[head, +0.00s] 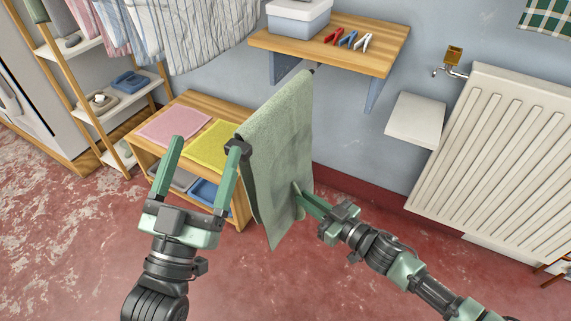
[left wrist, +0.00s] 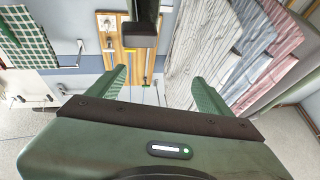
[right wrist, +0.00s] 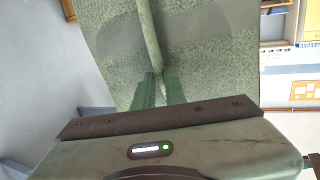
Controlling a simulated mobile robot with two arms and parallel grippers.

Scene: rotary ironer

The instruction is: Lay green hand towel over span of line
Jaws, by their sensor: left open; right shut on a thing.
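The green hand towel (head: 279,140) hangs in a drape above the floor in the head view. Its top edge runs from near the wall shelf toward my left gripper, with a dark end piece (head: 238,148) at the near end. The line itself is mostly hidden under the towel. My right gripper (head: 299,190) is shut on the towel's lower right side. In the right wrist view the towel (right wrist: 205,70) fills the middle, with a fold pinched between the fingers (right wrist: 160,88). My left gripper (head: 208,143) is open and empty, left of the towel, one finger close to the dark end piece.
A wooden bench with a pink cloth (head: 174,126) and a yellow cloth (head: 213,146) stands behind my left gripper. A wall shelf (head: 375,52) holds a box (head: 298,18) and several pegs. A white radiator (head: 490,150) is at right. Striped laundry hangs at upper left.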

